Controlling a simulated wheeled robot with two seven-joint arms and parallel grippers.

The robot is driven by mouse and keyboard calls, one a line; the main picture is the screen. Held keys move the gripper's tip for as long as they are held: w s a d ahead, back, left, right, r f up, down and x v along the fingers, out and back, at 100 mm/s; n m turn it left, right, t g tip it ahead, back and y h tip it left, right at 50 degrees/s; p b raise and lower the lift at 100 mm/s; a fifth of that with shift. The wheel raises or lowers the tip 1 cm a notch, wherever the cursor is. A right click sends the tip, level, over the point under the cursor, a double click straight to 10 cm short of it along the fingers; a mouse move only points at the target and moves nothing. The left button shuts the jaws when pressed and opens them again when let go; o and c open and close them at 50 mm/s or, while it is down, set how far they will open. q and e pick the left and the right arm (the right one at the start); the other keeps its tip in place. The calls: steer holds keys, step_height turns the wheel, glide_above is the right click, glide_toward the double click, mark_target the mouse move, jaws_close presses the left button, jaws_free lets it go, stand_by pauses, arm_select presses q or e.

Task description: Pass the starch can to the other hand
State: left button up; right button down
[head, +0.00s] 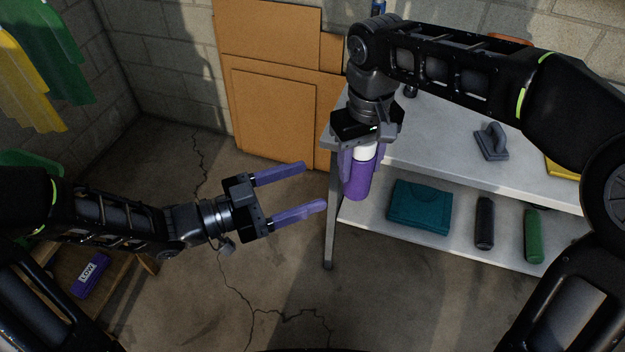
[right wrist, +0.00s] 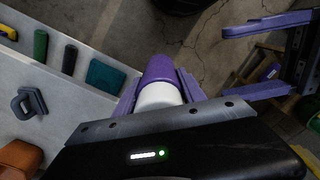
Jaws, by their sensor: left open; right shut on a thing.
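The starch can (head: 357,182) is purple with a white top. My right gripper (head: 359,165) is shut on it near the white top and holds it upright, in front of the left end of the grey shelf table. In the right wrist view the can (right wrist: 160,78) sits between the purple fingers of my right gripper (right wrist: 158,90). My left gripper (head: 293,193) is open and empty, its purple fingers pointing right toward the can with a gap between. It also shows at the upper right of the right wrist view (right wrist: 256,60).
The grey table (head: 440,150) has a lower shelf holding a teal folded item (head: 420,205), a black cylinder (head: 485,222) and a green cylinder (head: 533,235). A grey handled tool (head: 491,143) is on top. Cardboard (head: 275,120) leans on the wall. The floor between the grippers is clear.

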mark_target(359, 168)
arm_select(q)
steer(key=x, duration=1.2)
steer(key=shift+a, duration=0.1)
steer(key=shift+c, duration=0.3)
jaws_close()
arm_select(e)
steer(key=c, duration=0.6)
jaws_free()
